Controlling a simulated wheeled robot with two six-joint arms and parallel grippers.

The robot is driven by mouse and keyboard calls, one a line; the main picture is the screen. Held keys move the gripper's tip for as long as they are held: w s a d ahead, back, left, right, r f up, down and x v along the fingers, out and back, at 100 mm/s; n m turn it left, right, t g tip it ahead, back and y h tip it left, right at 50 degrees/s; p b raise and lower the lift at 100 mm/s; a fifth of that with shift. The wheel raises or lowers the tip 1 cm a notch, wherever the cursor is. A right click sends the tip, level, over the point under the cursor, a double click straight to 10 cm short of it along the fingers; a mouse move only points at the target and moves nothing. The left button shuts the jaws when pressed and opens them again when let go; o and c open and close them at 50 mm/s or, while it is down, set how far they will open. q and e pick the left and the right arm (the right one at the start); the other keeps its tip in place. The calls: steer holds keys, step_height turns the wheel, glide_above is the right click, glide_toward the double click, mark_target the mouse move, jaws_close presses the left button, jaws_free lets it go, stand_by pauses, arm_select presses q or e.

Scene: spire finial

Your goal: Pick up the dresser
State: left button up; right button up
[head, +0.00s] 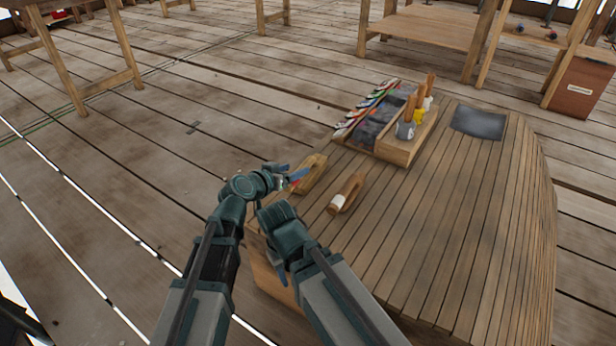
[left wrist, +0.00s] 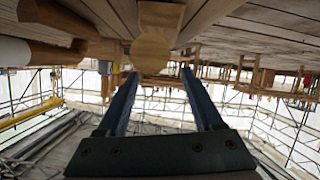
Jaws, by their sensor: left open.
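The dresser, which I take to be the pale wooden tool (head: 311,175), lies near the left edge of the plank-topped bench (head: 440,215). In the left wrist view its rounded wooden end (left wrist: 151,50) is just beyond the fingertips, roughly between them. My left gripper (head: 292,176) is open at the near left end of this tool, with nothing held between its fingers (left wrist: 161,76). My right arm reaches in beside the left one at the bench's near edge. Its gripper (head: 272,262) is mostly hidden, and its jaws cannot be made out.
A second wooden tool (head: 348,192) with a brown handle and white band lies close to the right of the dresser. A wooden tool tray (head: 407,150) stands behind, and a dark grey sheet (head: 479,123) lies at the far right. The bench's right side is clear.

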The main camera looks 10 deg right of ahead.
mark_target(303, 165)
arm_select(q)
steer(key=shift+r+b+x, duration=0.15)
steer(key=shift+b+x, duration=0.3)
steer(key=shift+x, duration=1.35)
steer(key=shift+r+b+x, duration=0.1)
steer(key=shift+b+x, duration=0.3)
steer(key=shift+x, duration=1.4)
steer(key=shift+d, duration=0.1)
jaws_close()
